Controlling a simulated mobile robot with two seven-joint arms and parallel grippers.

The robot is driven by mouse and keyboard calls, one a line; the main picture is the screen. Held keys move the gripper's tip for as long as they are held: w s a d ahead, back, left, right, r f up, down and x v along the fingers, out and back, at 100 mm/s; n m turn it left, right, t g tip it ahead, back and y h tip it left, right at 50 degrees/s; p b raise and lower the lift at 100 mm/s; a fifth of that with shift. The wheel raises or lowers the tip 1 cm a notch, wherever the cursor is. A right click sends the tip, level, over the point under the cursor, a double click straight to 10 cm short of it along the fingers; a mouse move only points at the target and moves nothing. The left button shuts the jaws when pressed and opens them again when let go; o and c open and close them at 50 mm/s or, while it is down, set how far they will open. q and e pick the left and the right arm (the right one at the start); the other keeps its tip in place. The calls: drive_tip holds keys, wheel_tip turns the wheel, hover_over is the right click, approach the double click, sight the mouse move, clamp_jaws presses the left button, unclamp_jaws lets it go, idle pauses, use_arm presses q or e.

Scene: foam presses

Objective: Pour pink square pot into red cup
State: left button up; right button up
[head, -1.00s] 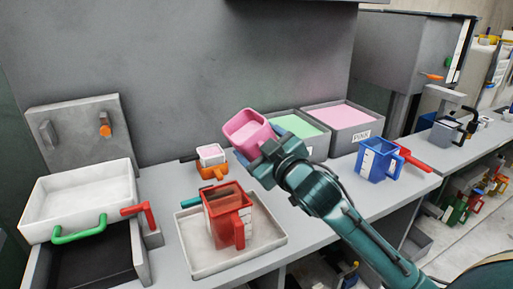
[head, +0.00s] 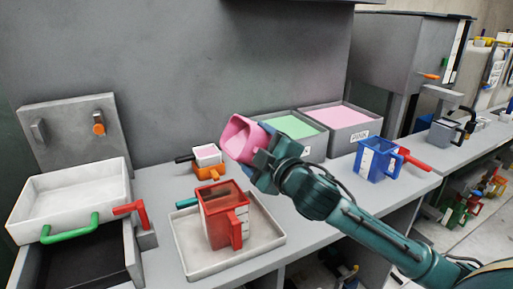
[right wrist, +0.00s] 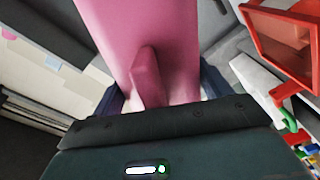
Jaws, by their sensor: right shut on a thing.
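The pink square pot (head: 240,136) is in my right gripper (head: 262,163), which is shut on its handle. The pot is held in the air, tilted with its mouth toward the left, up and behind the red cup. The red cup (head: 212,224) stands upright in a white tray (head: 262,262), its handle toward the front right. In the right wrist view the pot (right wrist: 140,40) fills the upper middle, its handle between the fingers, and the red cup (right wrist: 285,35) shows at upper right. The pot's contents are hard to see. My left gripper is not in view.
A small pot (head: 207,155) sits on an orange stand (head: 209,172) behind the cup. Bins of green (head: 290,125) and pink (head: 342,114) material stand at the back right. A blue jug (head: 372,160) is at right. A white box with a green handle (head: 70,190) is at left.

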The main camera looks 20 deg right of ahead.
sight(252, 165)
drive_tip(key=shift+f+n+b, duration=0.3)
drive_tip(key=shift+n, duration=0.2)
drive_tip(key=shift+f, duration=0.1)
drive_tip(key=shift+f+n, duration=0.1)
drive_tip(key=shift+n, duration=0.2)
drive_tip(key=shift+a+f, duration=0.1)
drive_tip(key=shift+f, duration=0.05)
drive_tip(key=shift+f+n, duration=0.1)
drive_tip(key=shift+n, duration=0.2)
drive_tip(key=shift+a+f+n, duration=0.1)
drive_tip(key=shift+f+n, duration=0.15)
drive_tip(key=shift+n, duration=0.15)
drive_tip(key=shift+f+n, duration=0.15)
drive_tip(key=shift+n, duration=0.15)
drive_tip(key=shift+a+f+n, duration=0.25)
drive_tip(key=shift+f+n, duration=0.4)
drive_tip(key=shift+n, duration=0.05)
drive_tip(key=shift+f+n, duration=0.25)
drive_tip(key=shift+n, duration=0.05)
